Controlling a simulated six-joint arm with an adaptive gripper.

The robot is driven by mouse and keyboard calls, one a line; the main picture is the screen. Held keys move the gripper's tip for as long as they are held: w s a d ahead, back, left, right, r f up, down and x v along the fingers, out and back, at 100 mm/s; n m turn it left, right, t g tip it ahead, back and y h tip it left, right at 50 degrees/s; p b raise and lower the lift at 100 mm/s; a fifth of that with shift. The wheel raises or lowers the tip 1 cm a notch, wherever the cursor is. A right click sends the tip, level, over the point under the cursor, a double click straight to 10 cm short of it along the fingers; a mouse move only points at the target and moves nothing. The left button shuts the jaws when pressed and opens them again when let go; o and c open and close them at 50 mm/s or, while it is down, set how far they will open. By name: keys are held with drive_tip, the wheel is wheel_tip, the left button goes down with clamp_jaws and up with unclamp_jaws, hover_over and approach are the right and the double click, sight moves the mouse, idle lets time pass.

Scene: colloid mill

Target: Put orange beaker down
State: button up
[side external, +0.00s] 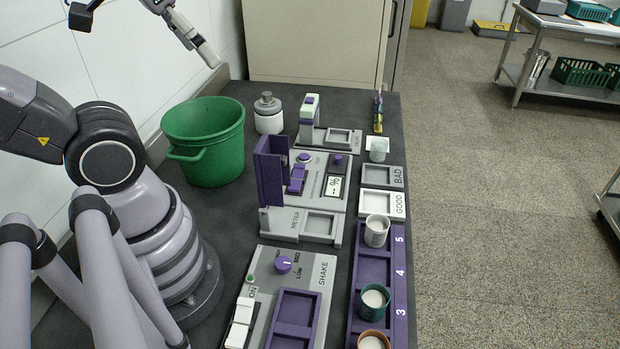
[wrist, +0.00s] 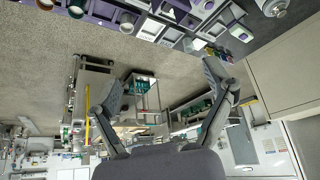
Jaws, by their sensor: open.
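The orange beaker (side external: 374,341) stands upright at the near end of the purple numbered rack (side external: 399,270), with white contents. It is cut off by the bottom edge of the side view, and its slot number is out of sight. My gripper (wrist: 160,85) is open and empty in the wrist view, its two fingers spread wide. In the side view my gripper shows only in part at the top left, high above the bench and far from the orange beaker.
A teal beaker (side external: 374,301) and a white beaker (side external: 376,231) stand in the same rack. The shaker (side external: 318,275), meter (side external: 320,226) and green bucket (side external: 205,140) lie to its left. GOOD (side external: 382,204) and BAD (side external: 387,176) trays sit beyond the rack. The bench's right edge is close.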

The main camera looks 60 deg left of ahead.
drive_tip(key=w+d+f+n+g+h, duration=0.1)
drive_tip(key=w+d+f+n+g, duration=0.15)
drive_tip(key=w+d, duration=0.55)
drive_tip(key=n+g+y, duration=0.1)
drive_tip(key=n+g, duration=0.2)
drive_tip(key=n, duration=0.1)
hover_over(373, 345)
drive_tip(key=s+d, duration=0.1)
drive_tip(key=s, duration=0.1)
wheel_tip(373, 345, down, 21)
drive_tip(key=shift+w+f, duration=0.1)
drive_tip(key=shift+f, duration=6.95)
drive_tip(key=c, duration=1.3)
drive_tip(key=shift+r, duration=0.1)
